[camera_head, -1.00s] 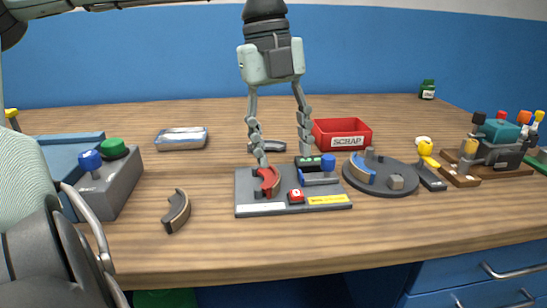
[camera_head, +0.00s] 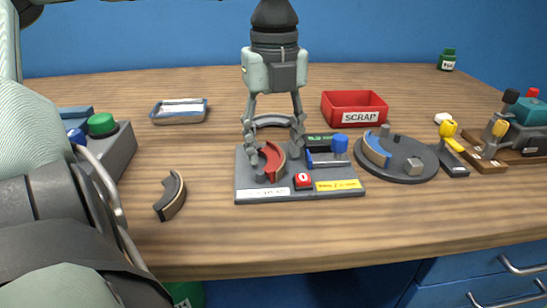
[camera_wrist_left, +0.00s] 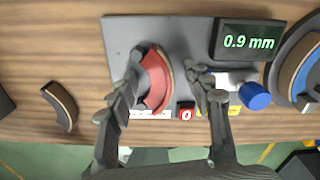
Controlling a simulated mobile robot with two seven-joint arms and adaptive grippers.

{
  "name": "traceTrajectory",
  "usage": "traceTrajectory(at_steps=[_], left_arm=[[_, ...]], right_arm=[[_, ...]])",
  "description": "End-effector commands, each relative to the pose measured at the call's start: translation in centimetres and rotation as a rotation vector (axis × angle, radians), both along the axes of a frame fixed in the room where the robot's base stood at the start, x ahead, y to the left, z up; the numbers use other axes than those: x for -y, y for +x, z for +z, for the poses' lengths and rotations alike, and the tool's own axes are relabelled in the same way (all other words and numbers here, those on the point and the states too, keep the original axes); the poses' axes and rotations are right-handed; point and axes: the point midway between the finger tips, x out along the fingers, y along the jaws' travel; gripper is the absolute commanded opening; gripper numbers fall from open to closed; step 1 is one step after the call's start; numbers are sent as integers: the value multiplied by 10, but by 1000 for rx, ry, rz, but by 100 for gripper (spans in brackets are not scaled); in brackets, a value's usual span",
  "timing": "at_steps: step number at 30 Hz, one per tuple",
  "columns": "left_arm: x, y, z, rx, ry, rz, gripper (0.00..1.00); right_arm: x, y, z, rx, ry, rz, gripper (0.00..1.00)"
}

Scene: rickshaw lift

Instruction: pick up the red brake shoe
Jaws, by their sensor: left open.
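The red brake shoe (camera_head: 272,163) is a curved block lying on the left part of a grey gauge plate (camera_head: 318,192). It also shows in the left wrist view (camera_wrist_left: 156,82). My left gripper (camera_head: 275,154) points down over the plate, open. In the wrist view its fingers (camera_wrist_left: 163,70) stand on either side of the shoe, the left one close to its edge and the right one with a gap. I cannot tell whether either finger touches it. My right gripper is not in view.
The plate also carries a display (camera_wrist_left: 249,42) reading 0.9 mm, a blue knob (camera_head: 341,144) and a red button (camera_head: 303,180). A dark curved shoe (camera_head: 171,196) lies left. A round plate with a blue shoe (camera_head: 376,150) and a red SCRAP bin (camera_head: 354,106) stand right.

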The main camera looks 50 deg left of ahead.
Motion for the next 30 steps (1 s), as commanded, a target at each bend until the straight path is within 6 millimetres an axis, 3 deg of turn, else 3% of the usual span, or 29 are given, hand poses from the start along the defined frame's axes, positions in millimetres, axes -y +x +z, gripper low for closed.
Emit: traceTrajectory(at_steps=[8,21,30], left_arm=[[0,0,-5,1,0,1,51],[0,0,-4,1,0,0,0],[0,0,-3,2,0,1,0]], right_arm=[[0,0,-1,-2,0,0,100],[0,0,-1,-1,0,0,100],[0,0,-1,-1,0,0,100]])
